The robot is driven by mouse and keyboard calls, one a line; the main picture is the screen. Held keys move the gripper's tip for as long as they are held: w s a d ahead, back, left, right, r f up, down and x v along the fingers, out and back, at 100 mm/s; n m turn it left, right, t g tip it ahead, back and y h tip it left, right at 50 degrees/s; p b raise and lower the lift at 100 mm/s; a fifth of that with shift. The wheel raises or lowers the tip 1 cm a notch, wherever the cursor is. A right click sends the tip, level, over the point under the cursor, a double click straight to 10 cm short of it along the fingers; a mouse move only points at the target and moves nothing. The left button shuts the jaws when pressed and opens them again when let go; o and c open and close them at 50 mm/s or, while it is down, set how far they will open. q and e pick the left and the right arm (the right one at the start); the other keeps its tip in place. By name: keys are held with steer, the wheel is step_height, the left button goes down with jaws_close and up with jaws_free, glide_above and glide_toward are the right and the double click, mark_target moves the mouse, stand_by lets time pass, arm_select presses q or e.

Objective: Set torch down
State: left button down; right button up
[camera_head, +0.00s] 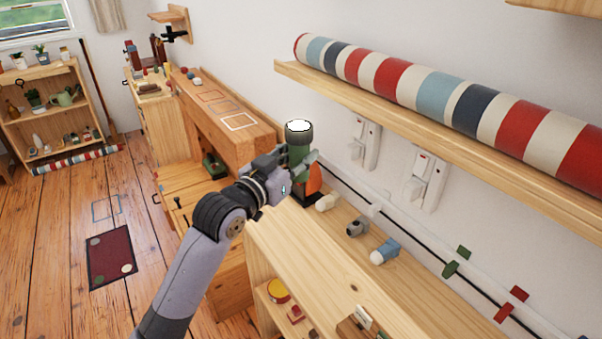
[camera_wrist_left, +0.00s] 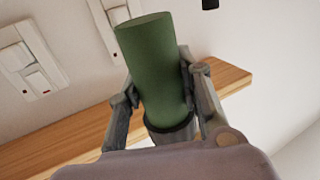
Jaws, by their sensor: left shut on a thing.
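The torch (camera_head: 299,133) is a green cylinder with a bright white round end facing up in the head view. My left gripper (camera_head: 298,160) is shut on it, one finger on each side, and holds it upright or nearly so by the wall. The left wrist view shows the green torch (camera_wrist_left: 155,75) between the two fingers (camera_wrist_left: 160,98), with a dark ring near its lower end. Its base is mostly hidden by the gripper, so I cannot tell if it touches anything. My right gripper is not in view.
An orange and black object (camera_head: 314,180) stands just behind the gripper. A wall shelf (camera_head: 400,124) bears a striped roll (camera_head: 435,92). Outlined squares mark the wooden bench (camera_head: 222,125).

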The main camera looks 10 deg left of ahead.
arm_select(q)
steer(key=shift+s+r+b, duration=0.15)
steer(key=shift+s+b, duration=0.2)
steer(key=shift+s, duration=0.1)
steer(key=shift+s+d+f+b, duration=0.1)
steer(key=shift+s+f+b, duration=0.25)
steer(key=shift+f, duration=2.9)
steer(key=shift+s+d+f+b, duration=0.1)
steer(key=shift+s+f+b, duration=0.2)
steer(key=shift+f, duration=3)
steer(key=shift+s+f+b, duration=0.25)
steer(key=shift+s+f, duration=0.15)
steer(key=shift+f, duration=2.85)
steer(key=shift+f, duration=0.15)
steer(key=c, duration=1.1)
jaws_free()
